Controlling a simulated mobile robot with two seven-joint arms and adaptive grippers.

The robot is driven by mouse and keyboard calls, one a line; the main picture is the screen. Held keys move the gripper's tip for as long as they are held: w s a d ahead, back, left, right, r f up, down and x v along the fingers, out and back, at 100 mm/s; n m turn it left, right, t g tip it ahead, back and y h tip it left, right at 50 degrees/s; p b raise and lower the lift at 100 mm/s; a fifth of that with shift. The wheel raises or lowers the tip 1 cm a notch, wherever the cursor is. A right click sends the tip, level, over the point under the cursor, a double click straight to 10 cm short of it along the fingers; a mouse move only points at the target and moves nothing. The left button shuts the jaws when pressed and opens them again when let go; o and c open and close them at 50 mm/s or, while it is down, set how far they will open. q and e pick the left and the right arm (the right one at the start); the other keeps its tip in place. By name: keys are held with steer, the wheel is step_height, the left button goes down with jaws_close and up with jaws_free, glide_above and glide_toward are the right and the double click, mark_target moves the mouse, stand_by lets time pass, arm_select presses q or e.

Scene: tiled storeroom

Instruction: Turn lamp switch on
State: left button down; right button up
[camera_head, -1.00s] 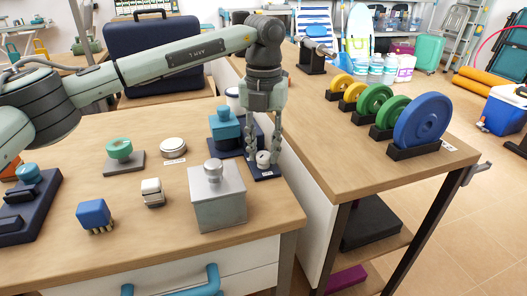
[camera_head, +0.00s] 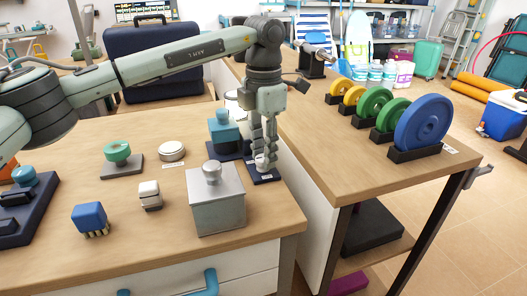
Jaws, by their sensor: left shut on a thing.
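My left gripper (camera_head: 265,162) points straight down at the right part of the wooden table. Its fingers are shut on a small white knob (camera_head: 262,164), which stands on a dark blue base plate (camera_head: 265,178). The fingers cover much of the knob, so its turn angle cannot be told. I cannot tell for certain that this knob is the lamp switch, and no lamp is plainly visible. My right gripper is not in view.
A grey metal box with a round knob (camera_head: 216,205) stands close in front of the gripper. A blue block device (camera_head: 224,133) stands just behind left. A green knob (camera_head: 117,152), white button (camera_head: 171,151), white switch (camera_head: 150,196) and blue block (camera_head: 89,217) lie further left.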

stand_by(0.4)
arm_select(q)
steer(key=c, duration=1.2)
jaws_free()
step_height(320, 180, up, 12)
